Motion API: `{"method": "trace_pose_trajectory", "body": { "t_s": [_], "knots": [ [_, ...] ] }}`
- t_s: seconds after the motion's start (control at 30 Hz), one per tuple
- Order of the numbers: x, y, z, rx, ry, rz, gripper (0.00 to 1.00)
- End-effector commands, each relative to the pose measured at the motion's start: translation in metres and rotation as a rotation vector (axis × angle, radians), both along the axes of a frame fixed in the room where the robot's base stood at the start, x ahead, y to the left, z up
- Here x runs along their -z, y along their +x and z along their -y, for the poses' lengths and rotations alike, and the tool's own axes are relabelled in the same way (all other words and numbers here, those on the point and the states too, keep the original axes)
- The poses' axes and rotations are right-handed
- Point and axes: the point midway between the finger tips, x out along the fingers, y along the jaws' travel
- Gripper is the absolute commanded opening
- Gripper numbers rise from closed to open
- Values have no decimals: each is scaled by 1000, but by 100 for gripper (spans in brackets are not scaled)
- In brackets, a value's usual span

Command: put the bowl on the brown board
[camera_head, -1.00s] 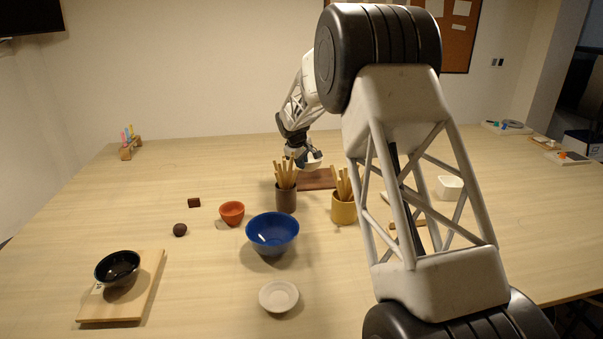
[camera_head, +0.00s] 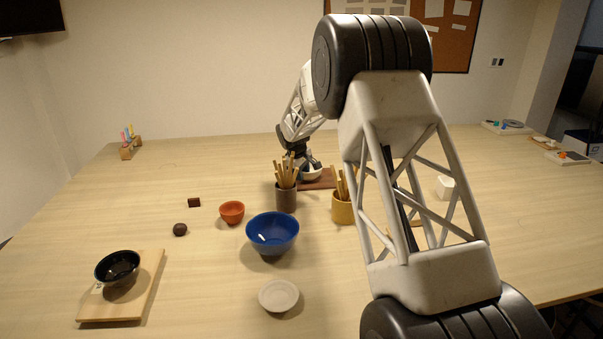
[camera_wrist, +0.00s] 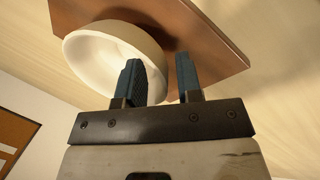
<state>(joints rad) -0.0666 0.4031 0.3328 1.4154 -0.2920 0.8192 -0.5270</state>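The white bowl (camera_head: 312,174) is at the brown board (camera_head: 325,182), behind the cups of sticks in the head view. In the wrist view the bowl (camera_wrist: 100,62) lies against the board (camera_wrist: 215,45), seeming to rest upright on it. My gripper (camera_wrist: 160,80) straddles the bowl's rim, one blue finger over the inside and one outside. The fingers are apart, with a gap about the thin wall. In the head view my gripper (camera_head: 308,163) is at the bowl, partly hidden by the sticks.
A brown cup of sticks (camera_head: 286,199) and a yellow cup of sticks (camera_head: 343,210) stand in front of the board. A blue bowl (camera_head: 272,232), an orange bowl (camera_head: 232,212) and a pale dish (camera_head: 279,295) stand nearer. A black bowl (camera_head: 118,267) sits on a light board (camera_head: 145,290).

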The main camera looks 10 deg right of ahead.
Motion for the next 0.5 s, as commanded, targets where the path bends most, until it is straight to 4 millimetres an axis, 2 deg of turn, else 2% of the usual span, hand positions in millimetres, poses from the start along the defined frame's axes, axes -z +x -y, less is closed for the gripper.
{"method": "trace_pose_trajectory", "body": {
  "t_s": [0.33, 0.5],
  "knots": [
    [-2, 0, 0, 0, 0, 0, 33],
    [-10, -1, -2, 0, 0, 1, 33]
  ]
}}
